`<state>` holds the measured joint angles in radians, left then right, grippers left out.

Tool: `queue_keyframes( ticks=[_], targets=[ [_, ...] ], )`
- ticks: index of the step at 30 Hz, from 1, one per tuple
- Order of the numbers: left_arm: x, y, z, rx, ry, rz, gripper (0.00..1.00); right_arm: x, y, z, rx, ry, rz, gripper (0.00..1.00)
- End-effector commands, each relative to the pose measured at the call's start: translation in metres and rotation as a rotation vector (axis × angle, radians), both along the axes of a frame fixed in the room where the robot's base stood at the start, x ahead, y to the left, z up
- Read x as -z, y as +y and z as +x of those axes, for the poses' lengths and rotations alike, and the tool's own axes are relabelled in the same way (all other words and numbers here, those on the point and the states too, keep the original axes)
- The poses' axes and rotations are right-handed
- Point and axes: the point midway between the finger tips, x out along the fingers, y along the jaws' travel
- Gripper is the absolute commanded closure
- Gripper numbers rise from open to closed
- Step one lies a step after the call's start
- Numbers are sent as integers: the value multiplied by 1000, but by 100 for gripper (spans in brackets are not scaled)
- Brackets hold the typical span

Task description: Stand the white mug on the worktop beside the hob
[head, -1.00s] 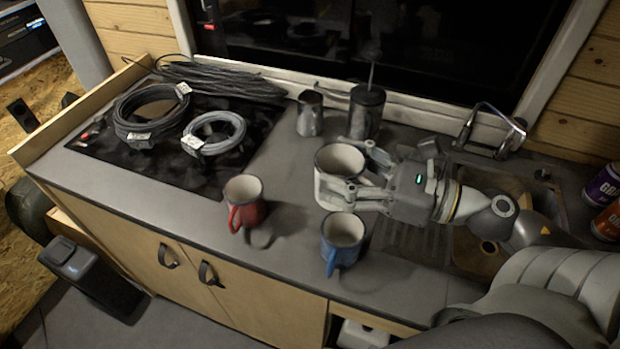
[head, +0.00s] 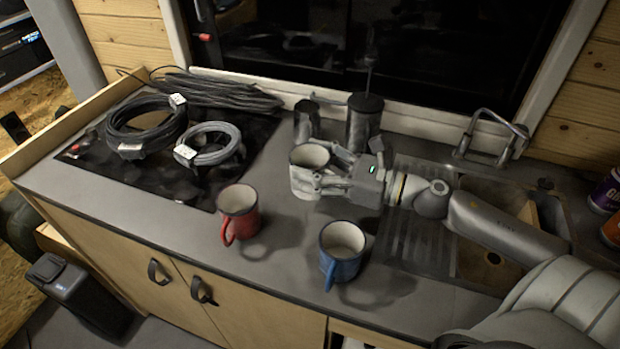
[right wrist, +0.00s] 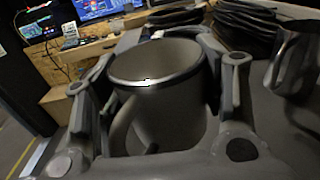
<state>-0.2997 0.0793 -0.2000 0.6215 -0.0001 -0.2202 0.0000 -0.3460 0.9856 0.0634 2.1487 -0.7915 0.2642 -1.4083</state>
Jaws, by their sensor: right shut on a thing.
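The white mug (head: 305,180) is upright in my right gripper (head: 318,178), over the worktop (head: 290,232) to the right of the hob. The right gripper is shut on its body; whether the base touches the worktop I cannot tell. In the right wrist view the mug (right wrist: 165,95) stands between the fingers, with its dark rim and handle showing. The hob (head: 95,163) is at the left, with cable coils on it. My left gripper is not in view.
A red mug (head: 239,213) and a blue mug (head: 342,253) stand in front of the white mug. A metal jug (head: 307,120) and a dark canister (head: 363,122) stand behind it. The sink (head: 520,215) is at the right. Bare worktop lies between hob and white mug.

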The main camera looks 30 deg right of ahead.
Motion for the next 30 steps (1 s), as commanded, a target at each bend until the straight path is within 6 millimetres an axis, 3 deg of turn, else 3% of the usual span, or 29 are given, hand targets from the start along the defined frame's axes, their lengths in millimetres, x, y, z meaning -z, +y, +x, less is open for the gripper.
queue_keyframes(
  ticks=[9, 16, 29, 30],
  targets=[
    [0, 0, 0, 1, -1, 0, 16, 17, -2, 16, 2, -2, 2, 68],
    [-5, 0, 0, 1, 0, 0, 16, 43, -2, 14, 1, 1, 3, 68],
    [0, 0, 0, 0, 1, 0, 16, 51, -2, 14, 0, -1, 0, 68],
    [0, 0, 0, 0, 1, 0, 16, 51, -2, 14, 0, 1, -1, 35]
  ],
)
